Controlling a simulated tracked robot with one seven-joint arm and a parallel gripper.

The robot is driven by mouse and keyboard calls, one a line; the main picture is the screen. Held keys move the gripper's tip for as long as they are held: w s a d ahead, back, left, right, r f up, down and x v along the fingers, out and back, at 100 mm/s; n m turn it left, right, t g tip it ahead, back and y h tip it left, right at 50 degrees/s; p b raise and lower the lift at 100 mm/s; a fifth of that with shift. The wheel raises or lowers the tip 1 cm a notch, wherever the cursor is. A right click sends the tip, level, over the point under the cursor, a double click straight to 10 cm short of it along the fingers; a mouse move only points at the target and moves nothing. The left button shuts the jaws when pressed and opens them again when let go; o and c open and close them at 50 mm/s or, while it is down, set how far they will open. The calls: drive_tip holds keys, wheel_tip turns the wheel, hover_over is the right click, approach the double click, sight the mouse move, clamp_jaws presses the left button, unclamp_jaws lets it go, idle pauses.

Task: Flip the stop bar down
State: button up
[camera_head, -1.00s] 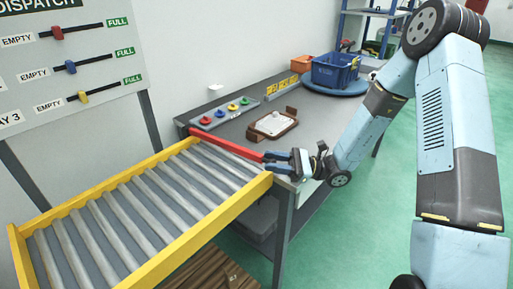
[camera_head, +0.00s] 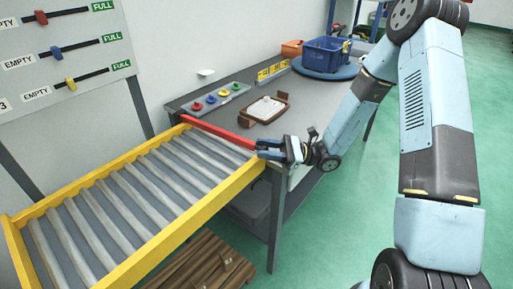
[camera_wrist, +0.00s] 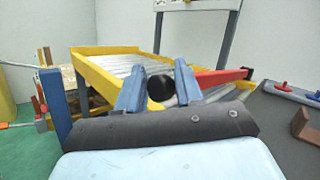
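The red stop bar (camera_head: 215,132) lies across the far end of the yellow-railed roller conveyor (camera_head: 150,258). It also shows in the wrist view (camera_wrist: 222,77), running right from behind my right finger. My gripper (camera_head: 262,149) is at the bar's near end, by the conveyor's corner. In the wrist view my gripper (camera_wrist: 160,80) has its two blue fingers apart, one on each side of a round black knob (camera_wrist: 160,88). The knob seems to be the bar's end. I cannot tell whether the fingers touch it.
A grey workbench (camera_head: 320,95) adjoins the conveyor's far end. It holds a button strip (camera_head: 217,98), a brown-handled tray (camera_head: 245,117) and a blue crate (camera_head: 326,54). A dispatch board (camera_head: 75,45) stands behind the conveyor. A wooden pallet (camera_head: 205,265) lies below. Green floor is open at right.

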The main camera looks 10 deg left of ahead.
drive_tip(key=v, duration=1.3)
drive_tip(key=shift+d, duration=0.35)
drive_tip(key=s+d+r+n+t+h, duration=0.5)
drive_tip(key=s+r+h, duration=0.5)
drive_tip(key=r, duration=0.3)
drive_tip(key=s+d+r+n+t+h, duration=0.6)
drive_tip(key=s+d+r+h, duration=0.3)
drive_tip(key=r, duration=0.4)
drive_tip(key=shift+s+r+n+h, duration=0.4)
drive_tip(key=shift+s+h, duration=0.3)
drive_tip(key=shift+s, duration=0.2)
